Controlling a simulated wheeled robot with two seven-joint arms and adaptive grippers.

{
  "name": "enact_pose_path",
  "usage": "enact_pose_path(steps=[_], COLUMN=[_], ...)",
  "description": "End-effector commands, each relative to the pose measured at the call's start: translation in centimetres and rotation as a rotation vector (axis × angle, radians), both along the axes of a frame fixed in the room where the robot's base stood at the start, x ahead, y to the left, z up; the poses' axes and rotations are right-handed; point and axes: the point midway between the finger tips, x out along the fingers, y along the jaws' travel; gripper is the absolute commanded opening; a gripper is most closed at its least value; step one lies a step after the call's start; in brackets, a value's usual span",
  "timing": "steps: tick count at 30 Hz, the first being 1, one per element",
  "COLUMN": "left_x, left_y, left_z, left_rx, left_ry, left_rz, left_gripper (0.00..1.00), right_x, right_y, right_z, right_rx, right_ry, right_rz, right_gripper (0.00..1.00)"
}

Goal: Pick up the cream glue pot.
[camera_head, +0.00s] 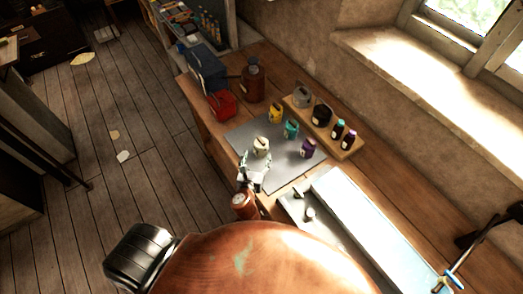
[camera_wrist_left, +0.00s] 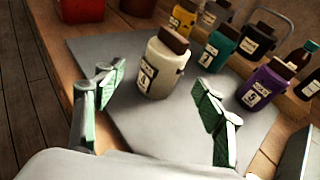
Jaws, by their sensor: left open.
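The cream glue pot (camera_wrist_left: 162,66) stands upright on a grey mat (camera_wrist_left: 150,130), with a brown lid and a white label. In the head view the cream glue pot (camera_head: 261,147) is near the front-left part of the mat. My left gripper (camera_wrist_left: 160,98) is open, with its green-padded fingers to either side and in front of the pot, apart from it. In the head view my left gripper (camera_head: 250,175) is just below the pot. My right gripper is not in view.
On the mat are a yellow pot (camera_head: 276,113), a teal pot (camera_head: 291,129) and a purple pot (camera_head: 307,148). A wooden rack (camera_head: 345,146) with several dark bottles stands behind. A red box (camera_head: 221,104) and brown jug (camera_head: 253,82) are at the left.

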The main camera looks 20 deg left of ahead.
Motion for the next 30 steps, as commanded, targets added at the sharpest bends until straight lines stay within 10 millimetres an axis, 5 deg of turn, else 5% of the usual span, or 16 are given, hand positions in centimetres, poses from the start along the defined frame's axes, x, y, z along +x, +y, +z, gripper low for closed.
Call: enact_pose_path(steps=[19, 30], left_x=[6.9, 7.2], left_y=[1.2, 1.4], left_z=[-2.7, -2.8], left_rx=[0.025, 0.024], left_ry=[0.001, 0.002], left_rz=[-0.018, -0.017], left_gripper=[0.64, 0.59], right_x=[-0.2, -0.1], right_y=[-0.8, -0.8], right_z=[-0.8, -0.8], right_rx=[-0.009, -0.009], right_ry=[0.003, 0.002], right_rz=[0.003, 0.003], right_gripper=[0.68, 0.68])
